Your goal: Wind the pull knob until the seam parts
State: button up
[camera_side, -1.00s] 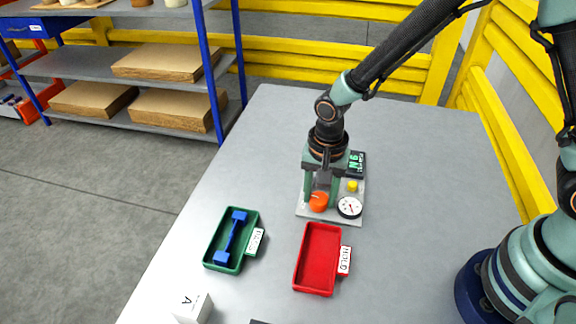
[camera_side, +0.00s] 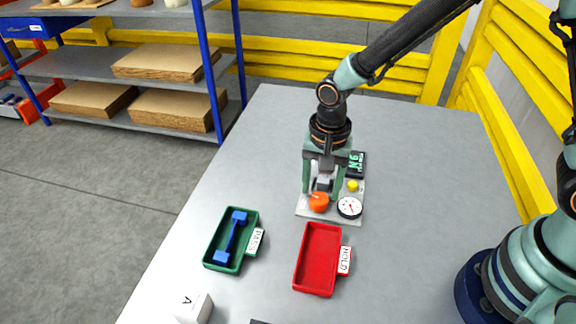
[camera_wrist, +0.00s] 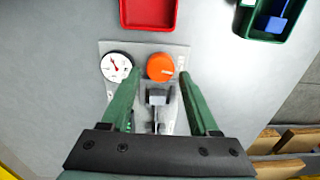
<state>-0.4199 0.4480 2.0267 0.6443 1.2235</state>
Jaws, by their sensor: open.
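The orange pull knob (camera_side: 318,202) sits on the front of a light grey test plate (camera_side: 303,212), left of a round white dial (camera_side: 349,207). In the wrist view the knob (camera_wrist: 160,67) lies just beyond my fingertips, with a pale mark at its right edge. The dial (camera_wrist: 116,67) has a red needle. My gripper (camera_wrist: 160,75) is open, its green fingers apart and pointing down over the plate, not closed on the knob. A grey clamp (camera_wrist: 157,98) shows between the fingers. The seam cannot be made out.
A green tray (camera_side: 209,254) marked PASS holds a blue dumbbell-shaped piece (camera_side: 233,236). A red tray (camera_side: 318,260) marked HOLD is empty. A dark display (camera_side: 357,163) and yellow button (camera_side: 352,186) stand behind the dial.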

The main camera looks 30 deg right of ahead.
aim_at(321, 199)
notch_tip(321, 199, up, 9)
jog(key=shift+r, duration=0.15)
dwell(0.4)
jog(key=s+d+r+n+t, duration=0.2)
jog(key=s+d+r+n, duration=0.1)
jog(key=d, duration=0.4)
jog(key=s+d+r+n+t, duration=0.3)
jog(key=d+r+n, duration=0.3)
jog(key=d+r, duration=0.1)
jog(key=shift+s+d+r, duration=0.25)
jog(key=shift+d+r, duration=0.1)
jog(key=shift+d, duration=0.45)
